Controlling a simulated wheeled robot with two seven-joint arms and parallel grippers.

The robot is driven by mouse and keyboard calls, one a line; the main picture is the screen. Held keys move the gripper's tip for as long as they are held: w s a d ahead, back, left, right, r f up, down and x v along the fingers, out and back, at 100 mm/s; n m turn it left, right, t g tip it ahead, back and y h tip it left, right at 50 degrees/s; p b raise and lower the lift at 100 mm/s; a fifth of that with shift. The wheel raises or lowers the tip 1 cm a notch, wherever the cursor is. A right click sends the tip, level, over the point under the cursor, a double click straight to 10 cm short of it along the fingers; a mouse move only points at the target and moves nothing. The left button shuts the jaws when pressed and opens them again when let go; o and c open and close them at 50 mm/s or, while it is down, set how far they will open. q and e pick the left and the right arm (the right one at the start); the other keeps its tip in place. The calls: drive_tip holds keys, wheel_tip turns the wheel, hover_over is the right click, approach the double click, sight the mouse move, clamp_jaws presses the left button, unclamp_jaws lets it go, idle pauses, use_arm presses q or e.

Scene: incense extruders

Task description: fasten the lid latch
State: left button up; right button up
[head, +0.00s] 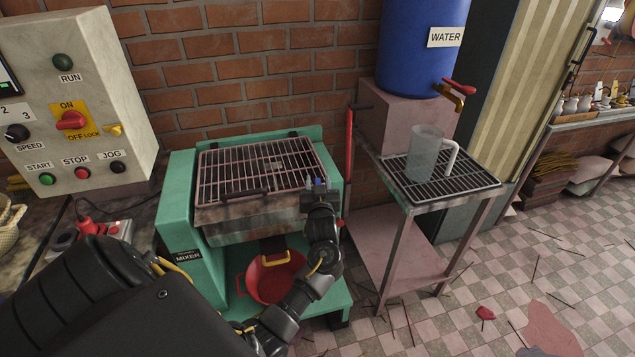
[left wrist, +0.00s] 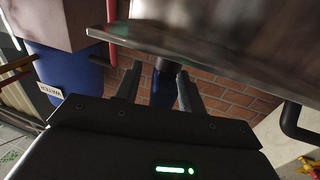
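The green mixer (head: 180,210) stands against the brick wall. Its barred lid (head: 255,165) lies flat over the trough, with a dark handle (head: 247,194) at the front. My left gripper (head: 318,184) is at the trough's front right corner. In the left wrist view its fingers (left wrist: 160,90) are apart. A short dark stem with a blue end (left wrist: 163,88), apparently the latch, shows between them beneath the metal trough edge (left wrist: 200,50). I cannot tell whether either finger touches it. In the head view my gripper mostly hides the latch. My right gripper is out of view.
A red pan (head: 275,280) sits on the mixer's lower shelf. To the right, a metal stand (head: 398,225) carries a clear jug (head: 424,155) below the blue water barrel (head: 415,50). The control box (head: 95,110) is at left. Sticks litter the open tiled floor.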

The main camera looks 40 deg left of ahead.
use_arm(q)
clamp_jaws()
drive_tip(key=shift+n+g+y, duration=0.8)
drive_tip(key=shift+a+n+g+y, duration=0.1)
drive_tip(key=shift+n+g+y, duration=0.45)
drive_tip(key=shift+g, duration=0.25)
unclamp_jaws()
drive_tip(key=shift+m+t, duration=0.25)
drive_tip(key=shift+t, duration=0.05)
